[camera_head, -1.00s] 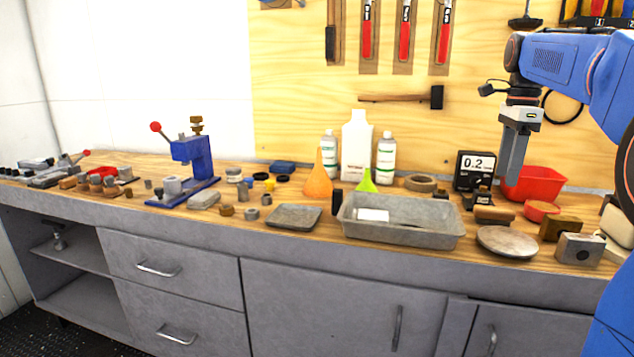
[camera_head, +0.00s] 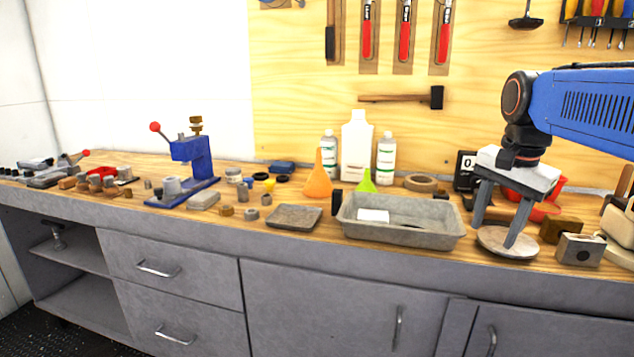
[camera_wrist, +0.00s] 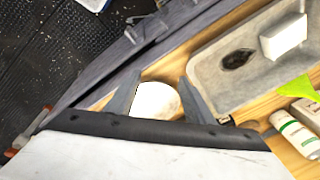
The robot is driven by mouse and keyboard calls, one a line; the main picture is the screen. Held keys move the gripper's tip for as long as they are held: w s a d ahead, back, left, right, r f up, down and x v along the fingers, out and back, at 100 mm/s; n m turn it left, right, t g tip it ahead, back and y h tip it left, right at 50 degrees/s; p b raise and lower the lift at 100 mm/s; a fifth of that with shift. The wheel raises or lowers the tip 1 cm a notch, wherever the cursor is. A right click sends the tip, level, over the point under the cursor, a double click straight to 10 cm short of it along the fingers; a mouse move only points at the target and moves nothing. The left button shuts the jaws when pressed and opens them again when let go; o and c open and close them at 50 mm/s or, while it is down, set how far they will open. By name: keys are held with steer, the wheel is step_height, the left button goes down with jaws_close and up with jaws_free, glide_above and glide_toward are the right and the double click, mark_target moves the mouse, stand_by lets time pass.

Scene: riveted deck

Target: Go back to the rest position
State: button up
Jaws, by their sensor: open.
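My gripper (camera_head: 497,234) is open, with its two fingers spread apart and pointing down. It hangs over the round pale plate (camera_head: 494,248) at the right part of the bench, and nothing shows between the fingers but the plate beyond them. I cannot tell how high above the plate the fingertips are. In the wrist view the plate (camera_wrist: 156,99) shows between the two fingers.
The grey tray (camera_head: 400,237) left of my gripper holds a white block (camera_head: 373,215) and, in the wrist view, a dark oval thing (camera_wrist: 237,59). A metal block (camera_head: 579,250) and a brown block (camera_head: 562,229) stand to the right. Bottles (camera_head: 357,150) stand behind.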

steer(key=s+a+f+n+t, duration=0.1)
steer(key=s+a+f+n, duration=0.2)
steer(key=s+f+n, duration=0.3)
steer(key=s+a+f+n+t, duration=0.1)
steer(key=s+a+f+n, duration=0.2)
steer(key=s+f, duration=0.8)
steer(key=f+n, duration=0.1)
steer(key=n, duration=0.1)
steer(key=shift+a+f+n+t, duration=0.2)
steer(key=shift+f+n+t, duration=0.1)
steer(key=shift+f+n, duration=0.1)
